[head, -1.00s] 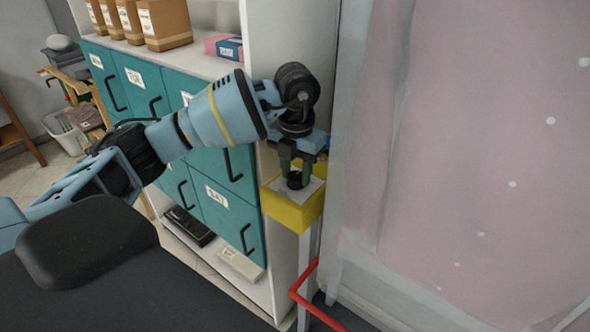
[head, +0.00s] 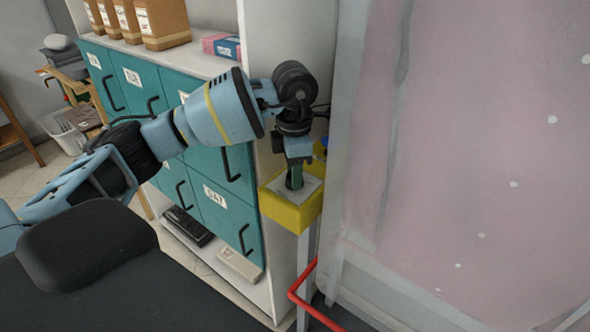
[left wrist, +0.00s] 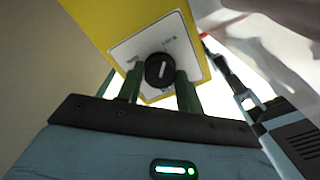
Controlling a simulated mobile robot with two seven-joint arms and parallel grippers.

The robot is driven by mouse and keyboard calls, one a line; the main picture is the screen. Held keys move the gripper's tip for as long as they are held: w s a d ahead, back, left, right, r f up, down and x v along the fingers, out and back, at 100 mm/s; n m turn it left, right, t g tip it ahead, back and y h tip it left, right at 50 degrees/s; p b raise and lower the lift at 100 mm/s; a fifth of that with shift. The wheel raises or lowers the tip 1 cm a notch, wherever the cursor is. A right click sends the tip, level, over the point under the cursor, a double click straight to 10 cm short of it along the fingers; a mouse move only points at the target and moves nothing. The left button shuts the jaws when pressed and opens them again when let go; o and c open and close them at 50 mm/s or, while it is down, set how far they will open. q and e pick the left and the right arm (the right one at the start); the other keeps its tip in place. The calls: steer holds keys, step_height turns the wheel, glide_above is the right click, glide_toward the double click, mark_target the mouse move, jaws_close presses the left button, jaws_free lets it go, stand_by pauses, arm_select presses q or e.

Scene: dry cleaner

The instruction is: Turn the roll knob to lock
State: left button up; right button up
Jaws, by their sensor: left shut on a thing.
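The roll knob (left wrist: 160,69) is a round black dial with a white pointer line. It sits on a pale label plate (left wrist: 188,58) on a yellow box (head: 290,213). In the left wrist view the pointer stands nearly upright in the picture. Small print lies at the plate's upper left and upper right; the right one seems to read LOCK. My left gripper (head: 294,184) points down at the box top. Its green fingers (left wrist: 159,84) are shut on the knob, one on each side. In the head view the fingers mostly hide the knob.
The yellow box stands on a pale post beside a white shelf unit with teal labelled doors (head: 228,221). A red rail (head: 303,287) runs low in front of the post. A pinkish translucent curtain or panel (head: 470,150) fills the right side.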

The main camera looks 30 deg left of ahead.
arm_select(q)
steer(key=shift+m, duration=0.6)
arm_select(e)
steer(key=shift+s+f, duration=0.15)
arm_select(q)
steer(key=o, duration=1)
steer(key=shift+r, duration=3.9)
arm_select(e)
steer(key=shift+s+a+f, duration=0.1)
steer(key=shift+s+f, duration=0.05)
steer(key=shift+f, duration=0.05)
